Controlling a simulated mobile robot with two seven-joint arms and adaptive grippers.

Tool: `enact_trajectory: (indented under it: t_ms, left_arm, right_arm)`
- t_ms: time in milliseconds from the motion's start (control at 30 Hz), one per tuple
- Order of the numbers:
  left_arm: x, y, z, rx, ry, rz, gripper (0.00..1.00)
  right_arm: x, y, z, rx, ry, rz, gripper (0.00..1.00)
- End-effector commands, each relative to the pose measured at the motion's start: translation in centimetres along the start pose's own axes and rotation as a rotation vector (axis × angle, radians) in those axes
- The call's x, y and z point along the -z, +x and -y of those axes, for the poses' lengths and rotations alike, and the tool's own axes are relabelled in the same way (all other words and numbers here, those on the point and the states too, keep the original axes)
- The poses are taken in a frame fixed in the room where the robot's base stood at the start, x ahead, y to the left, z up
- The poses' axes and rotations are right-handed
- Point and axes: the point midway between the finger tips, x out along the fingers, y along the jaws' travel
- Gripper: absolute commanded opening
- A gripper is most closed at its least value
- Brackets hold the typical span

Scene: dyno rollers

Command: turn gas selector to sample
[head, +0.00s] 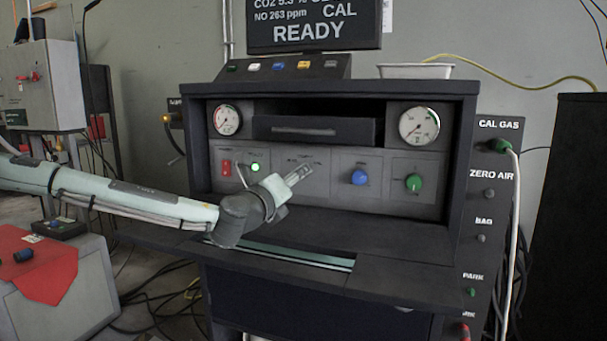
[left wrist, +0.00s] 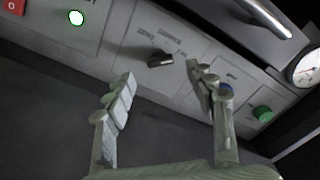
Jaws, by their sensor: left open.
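The gas selector appears to be the dark knob (left wrist: 160,59) on the grey panel in the left wrist view. Its bar lies roughly crosswise in that picture, and the small labels around it are too blurred to read. In the head view my left gripper (head: 299,174) covers the knob. The gripper is open and empty in front of the panel. In the left wrist view its two fingers (left wrist: 162,77) stand apart, with the knob showing between and just beyond their tips. I see no clear contact. My right gripper is not in view.
A red switch (head: 226,168) and a lit green button (head: 255,167) sit left on the panel. A blue knob (head: 359,177) and a green knob (head: 413,182) sit right. A dark shelf (head: 405,278) juts out below. The monitor (head: 313,27) reads CAL, READY.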

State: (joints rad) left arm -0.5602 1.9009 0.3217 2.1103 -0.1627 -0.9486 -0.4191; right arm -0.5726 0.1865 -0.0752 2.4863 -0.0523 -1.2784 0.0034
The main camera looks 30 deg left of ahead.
Motion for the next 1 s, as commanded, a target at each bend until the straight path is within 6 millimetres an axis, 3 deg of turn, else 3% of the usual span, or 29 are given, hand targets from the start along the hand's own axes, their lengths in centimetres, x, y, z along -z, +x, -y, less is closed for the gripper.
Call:
enact_trajectory:
  t_ms: [300, 700, 1000]
  left_arm:
    - [0.1, 4.8, 0.0, 0.0, 0.003, -0.001, 0.55]
    - [0.1, 5.7, 0.0, 0.001, -0.001, -0.001, 0.55]
    - [0.0, 5.7, 0.0, 0.001, -0.001, -0.001, 0.18]
  right_arm:
    - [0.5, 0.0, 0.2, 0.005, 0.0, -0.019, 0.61]
    - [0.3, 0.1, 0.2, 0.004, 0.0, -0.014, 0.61]
    - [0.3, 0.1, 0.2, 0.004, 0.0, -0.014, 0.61]
